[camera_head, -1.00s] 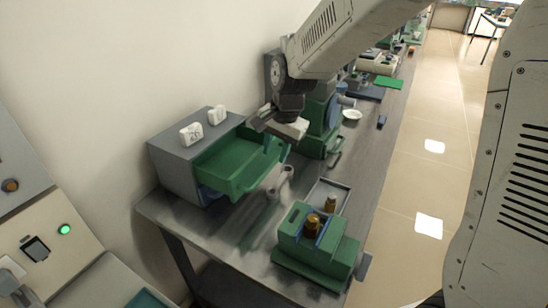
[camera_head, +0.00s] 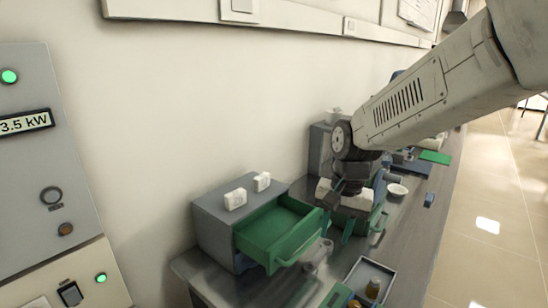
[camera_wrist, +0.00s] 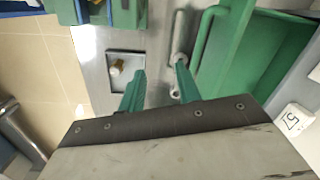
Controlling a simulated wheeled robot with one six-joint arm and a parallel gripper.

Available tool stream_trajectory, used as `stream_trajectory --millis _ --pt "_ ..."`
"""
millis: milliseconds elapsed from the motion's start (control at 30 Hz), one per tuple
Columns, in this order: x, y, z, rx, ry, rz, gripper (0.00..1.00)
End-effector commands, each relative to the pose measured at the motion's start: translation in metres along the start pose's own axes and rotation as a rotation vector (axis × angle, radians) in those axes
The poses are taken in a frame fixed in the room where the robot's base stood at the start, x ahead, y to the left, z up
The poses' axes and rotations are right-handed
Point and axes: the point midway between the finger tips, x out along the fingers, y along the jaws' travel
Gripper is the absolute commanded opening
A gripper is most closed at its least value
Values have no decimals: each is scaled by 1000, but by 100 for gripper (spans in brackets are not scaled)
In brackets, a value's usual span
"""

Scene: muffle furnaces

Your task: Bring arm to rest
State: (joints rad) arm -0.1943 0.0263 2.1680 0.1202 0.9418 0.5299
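My arm reaches in from the upper right in the head view. My gripper (camera_head: 347,196) hangs over the bench beside the open green drawer. In the wrist view its two green fingers (camera_wrist: 158,86) stand apart with nothing between them. Below them lie the bare metal bench top and a small grey fitting.
A grey cabinet (camera_head: 215,222) has its green drawer (camera_head: 282,238) pulled out; two white numbered blocks (camera_head: 235,199) sit on top. A tray (camera_head: 378,274) holds a brass-coloured piece. A white dish (camera_head: 397,190) stands farther back. Open floor (camera_head: 490,250) lies to the right.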

Motion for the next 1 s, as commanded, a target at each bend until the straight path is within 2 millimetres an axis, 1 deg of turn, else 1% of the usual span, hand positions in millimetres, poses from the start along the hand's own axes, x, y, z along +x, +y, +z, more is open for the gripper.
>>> stream_trajectory --millis 33,300,500,600,700,800,1000 --pt "-8 14 13 -51 -5 10 33" --pt "-41 83 78 -299 -28 61 33" --pt "-57 130 125 -416 -13 82 33" --pt "-62 149 146 -446 9 87 33" --pt "-66 164 161 -451 42 90 33" --pt "-70 173 171 -435 81 86 33" --pt "-78 179 176 -414 139 75 33"
